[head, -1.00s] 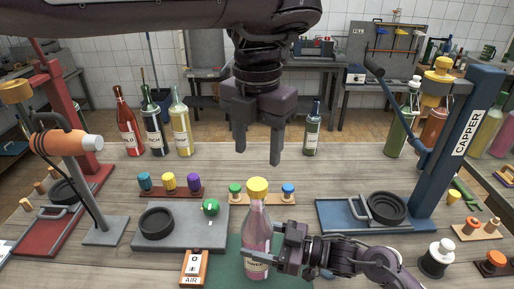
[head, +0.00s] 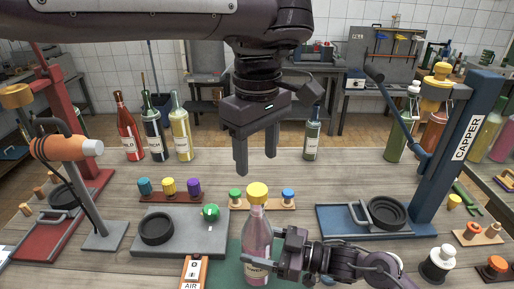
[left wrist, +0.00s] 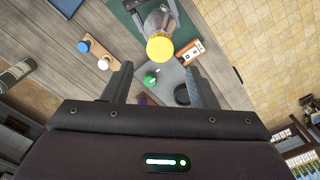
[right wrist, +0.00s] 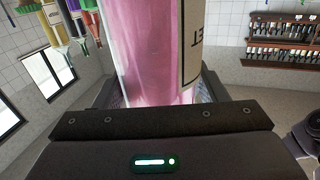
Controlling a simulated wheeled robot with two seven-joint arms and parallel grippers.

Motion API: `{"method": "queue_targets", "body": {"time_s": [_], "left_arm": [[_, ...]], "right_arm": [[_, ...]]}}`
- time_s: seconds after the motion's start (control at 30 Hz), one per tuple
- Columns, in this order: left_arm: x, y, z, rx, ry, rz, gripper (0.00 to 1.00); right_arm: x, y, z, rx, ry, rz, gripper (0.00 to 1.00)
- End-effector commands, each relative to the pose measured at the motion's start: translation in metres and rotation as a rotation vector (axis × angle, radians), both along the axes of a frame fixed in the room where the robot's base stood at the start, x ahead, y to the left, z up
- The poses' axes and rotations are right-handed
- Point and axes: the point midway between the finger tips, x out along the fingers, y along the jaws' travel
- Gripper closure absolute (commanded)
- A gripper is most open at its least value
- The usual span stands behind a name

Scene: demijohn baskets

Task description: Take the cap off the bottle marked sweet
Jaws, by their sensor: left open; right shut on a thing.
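The pink bottle (head: 257,240) stands on the green mat near the front middle, upright, with a yellow cap (head: 257,191) on top. Its label is partly hidden; the right wrist view shows the letters "ET" upside down on the label (right wrist: 193,45). My right gripper (head: 272,262) is shut on the bottle's body, which fills its jaws in the right wrist view (right wrist: 155,60). My left gripper (head: 257,165) is open and empty, pointing down above and behind the bottle. In the left wrist view the yellow cap (left wrist: 159,47) lies beyond the fingertips, apart from them.
A grey plate (head: 190,238) with a black ring and green knob is left of the bottle. Racks of coloured caps (head: 170,193) stand behind. The blue capper (head: 455,150) is at right, an orange tool on a stand (head: 68,148) at left. Several bottles (head: 181,130) stand farther back.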

Motion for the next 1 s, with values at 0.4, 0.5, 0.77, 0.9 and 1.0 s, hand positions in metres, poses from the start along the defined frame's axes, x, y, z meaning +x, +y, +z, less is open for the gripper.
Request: {"method": "queue_targets", "body": {"time_s": [0.4,0.5,0.77,0.9,1.0], "left_arm": [[-0.001,0.000,-0.059,-0.001,0.004,-0.004,0.47],[-0.001,0.000,-0.069,-0.001,0.004,-0.003,0.47],[-0.001,0.000,-0.077,-0.001,0.001,-0.002,0.47],[-0.001,0.000,-0.077,-0.001,0.001,-0.002,0.47],[-0.001,0.000,-0.077,-0.001,0.001,-0.002,0.60]], "right_arm": [[0.000,0.000,0.000,0.000,0.000,0.000,0.98],[0.000,0.000,0.000,0.000,0.000,0.000,0.98],[0.000,0.000,0.000,-0.001,0.001,0.000,0.98],[0.000,0.000,0.000,0.000,0.001,0.000,0.98],[0.000,0.000,0.000,0.000,0.001,0.000,0.98]]}}
